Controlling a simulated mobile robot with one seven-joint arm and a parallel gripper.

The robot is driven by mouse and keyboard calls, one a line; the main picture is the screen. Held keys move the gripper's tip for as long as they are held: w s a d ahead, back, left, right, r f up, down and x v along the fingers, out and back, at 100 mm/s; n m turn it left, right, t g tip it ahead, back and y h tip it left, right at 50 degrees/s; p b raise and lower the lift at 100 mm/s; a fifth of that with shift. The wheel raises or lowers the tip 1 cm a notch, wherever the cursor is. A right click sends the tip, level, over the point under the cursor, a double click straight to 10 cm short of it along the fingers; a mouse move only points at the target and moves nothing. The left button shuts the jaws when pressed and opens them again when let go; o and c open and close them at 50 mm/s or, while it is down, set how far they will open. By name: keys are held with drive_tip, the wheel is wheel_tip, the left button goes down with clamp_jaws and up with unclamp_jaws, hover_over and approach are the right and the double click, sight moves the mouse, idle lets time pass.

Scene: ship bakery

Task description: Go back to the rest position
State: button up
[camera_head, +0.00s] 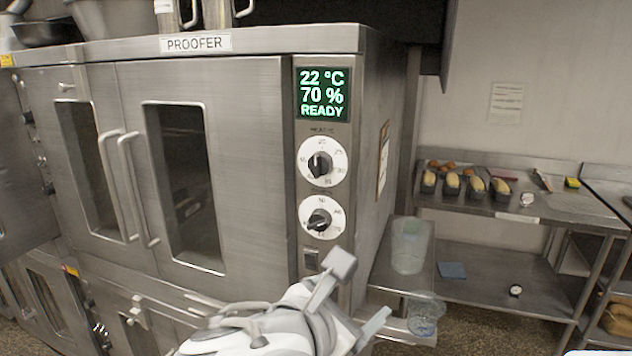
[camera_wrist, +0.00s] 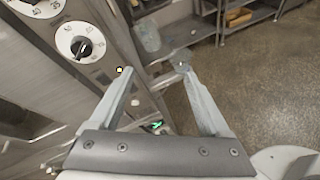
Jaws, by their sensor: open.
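My gripper (camera_head: 355,300) is at the bottom middle of the head view, in front of the lower right part of the proofer (camera_head: 265,42). Its two fingers are spread apart with nothing between them. In the wrist view my gripper (camera_wrist: 150,72) also shows open and empty, with a proofer dial (camera_wrist: 80,41) to its upper left. The proofer's display (camera_head: 323,94) reads 22 °C, 70 % and READY. Its two doors look shut. Whether a finger touches the panel cannot be told.
A steel table (camera_head: 520,212) at the right holds several loaf tins with dough (camera_head: 452,184). A clear container (camera_head: 409,245) stands on a low shelf right of the proofer, with another clear vessel (camera_head: 424,315) in front. Brown floor (camera_wrist: 255,85) lies open at the right of the wrist view.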

drive_tip(key=s+d+f+m+g+y, duration=0.2)
drive_tip(key=s+d+m+y, duration=0.1)
drive_tip(key=m, duration=0.9)
drive_tip(key=s+d+f+m+g+y, duration=0.3)
drive_tip(key=s+d+m+y, duration=0.1)
drive_tip(key=m, duration=0.9)
drive_tip(key=shift+s+d+g, duration=0.3)
drive_tip(key=shift+s+d, duration=0.2)
drive_tip(key=shift+d, duration=0.55)
